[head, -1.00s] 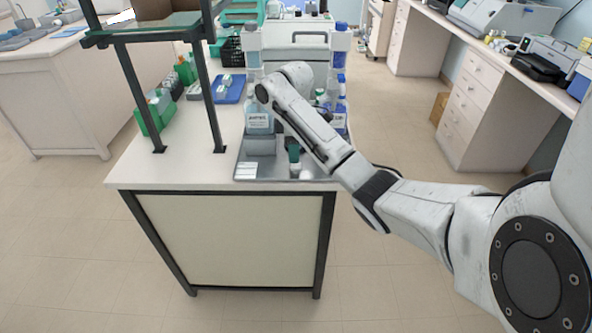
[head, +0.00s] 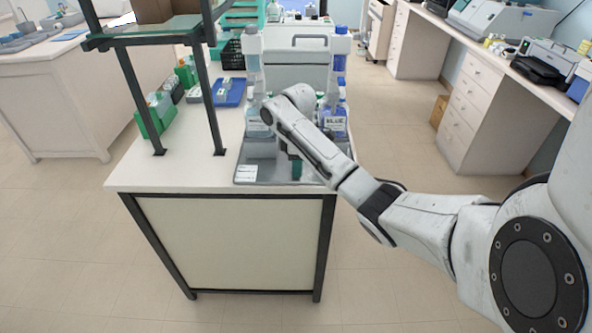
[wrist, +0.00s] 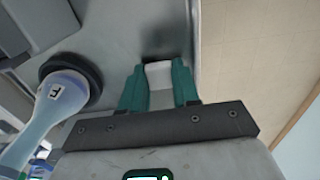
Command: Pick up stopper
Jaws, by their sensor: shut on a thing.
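My gripper (wrist: 158,88) has teal fingers and is shut on a small white stopper (wrist: 159,73) in the wrist view. The stopper sits between the fingertips, over a grey metal tray (wrist: 115,35). I cannot tell whether it touches the tray. In the head view my gripper (head: 296,170) is down at the front of the tray (head: 272,180), mostly hidden behind my arm. The stopper cannot be made out there.
A pale bottle with a black ring (wrist: 62,95) stands close left of my gripper in the wrist view. In the head view, a bottle marked BLUE (head: 335,122) and a clear bottle (head: 256,122) stand behind. A shelf frame (head: 131,95) rises at left.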

